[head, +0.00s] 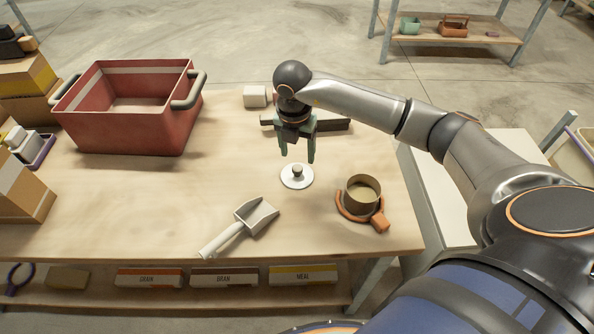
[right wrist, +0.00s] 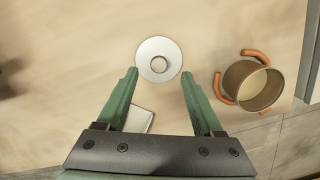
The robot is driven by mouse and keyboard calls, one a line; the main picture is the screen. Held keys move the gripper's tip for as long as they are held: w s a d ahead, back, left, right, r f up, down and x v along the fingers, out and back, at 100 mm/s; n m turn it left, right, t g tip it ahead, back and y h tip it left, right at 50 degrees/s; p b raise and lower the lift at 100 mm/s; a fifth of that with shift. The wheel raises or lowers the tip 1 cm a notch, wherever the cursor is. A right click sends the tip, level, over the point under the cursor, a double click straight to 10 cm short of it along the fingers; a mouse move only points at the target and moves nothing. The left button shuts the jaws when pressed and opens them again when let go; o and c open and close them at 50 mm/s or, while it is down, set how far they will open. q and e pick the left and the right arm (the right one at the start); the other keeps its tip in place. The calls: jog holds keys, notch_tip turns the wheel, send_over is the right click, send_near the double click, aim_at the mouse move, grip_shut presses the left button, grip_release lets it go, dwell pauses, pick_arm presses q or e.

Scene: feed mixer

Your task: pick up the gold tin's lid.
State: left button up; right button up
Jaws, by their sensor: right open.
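The lid (head: 297,180) is a pale round disc with a knob (head: 297,170) in its middle. It lies flat on the table. The gold tin (head: 361,191) stands open, without a lid, in an orange holder to the right of the lid. My right gripper (head: 297,159) points down just above and behind the lid, open and empty. In the right wrist view the lid (right wrist: 159,60) is beyond the fingertips, roughly centred between the two green fingers, and the tin (right wrist: 252,86) is to the right. My left gripper is not in view.
A white scoop (head: 245,226) lies left of the lid. A red crate (head: 128,130) stands at the back left. A white block (head: 256,96) and a dark bar (head: 335,124) lie behind my gripper. The table between crate and scoop is clear.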

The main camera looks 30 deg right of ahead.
aim_at(298, 168)
notch_tip(298, 168, down, 5)
jog(key=shift+w+f+p, duration=0.1)
jog(key=shift+p, duration=0.25)
grip_shut()
dwell(0.4)
